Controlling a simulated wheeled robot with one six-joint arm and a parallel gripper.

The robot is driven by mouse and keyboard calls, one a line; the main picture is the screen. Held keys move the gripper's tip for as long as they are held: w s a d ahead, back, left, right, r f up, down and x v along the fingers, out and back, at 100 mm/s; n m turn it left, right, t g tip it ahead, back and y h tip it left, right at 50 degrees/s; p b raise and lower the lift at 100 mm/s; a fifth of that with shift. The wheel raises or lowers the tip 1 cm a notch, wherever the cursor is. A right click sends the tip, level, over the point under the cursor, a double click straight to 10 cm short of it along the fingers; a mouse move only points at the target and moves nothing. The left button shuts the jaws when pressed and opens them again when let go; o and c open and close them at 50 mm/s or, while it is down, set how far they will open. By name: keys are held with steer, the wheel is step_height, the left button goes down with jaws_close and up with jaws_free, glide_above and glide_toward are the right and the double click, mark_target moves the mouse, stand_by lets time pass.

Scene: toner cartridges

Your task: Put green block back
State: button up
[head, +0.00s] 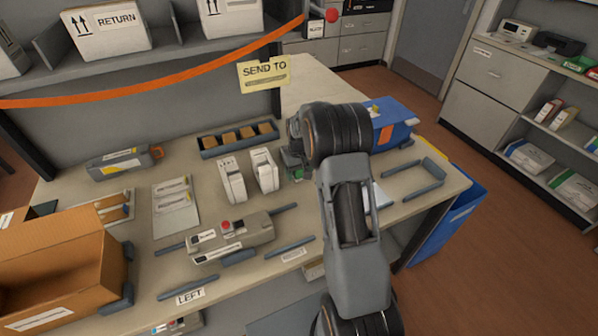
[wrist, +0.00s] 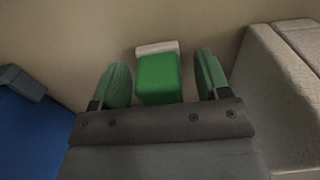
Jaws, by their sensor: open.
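The green block (wrist: 158,78) stands on the table between the two fingers of my gripper (wrist: 162,80) in the wrist view. A whitish piece (wrist: 157,47) shows at its far edge. The fingers are open, with a gap on each side of the block. In the head view my gripper (head: 294,163) is low over the table, and a bit of the green block (head: 298,175) shows below it. My arm hides much of that spot.
White upright cartridges (head: 264,170) stand just left of my gripper in the head view. A dark tray (head: 203,154) with brown blocks lies behind. A blue box (head: 393,116) stands to the right. A grey device (head: 230,238) with a red button lies in front.

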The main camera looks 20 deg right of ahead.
step_height(320, 180, up, 12)
steer(key=shift+f, duration=0.1)
steer(key=s+a+r+t, duration=0.2)
steer(key=s+a+r, duration=0.5)
steer(key=s, duration=0.5)
steer(key=s+a+f+t, duration=0.1)
steer(key=s+a, duration=0.3)
steer(key=s, duration=0.8)
steer(key=shift+s+a+f+t, duration=0.2)
steer(key=shift+s+f+t, duration=0.1)
steer(key=shift+f, duration=0.3)
steer(key=shift+r, duration=0.2)
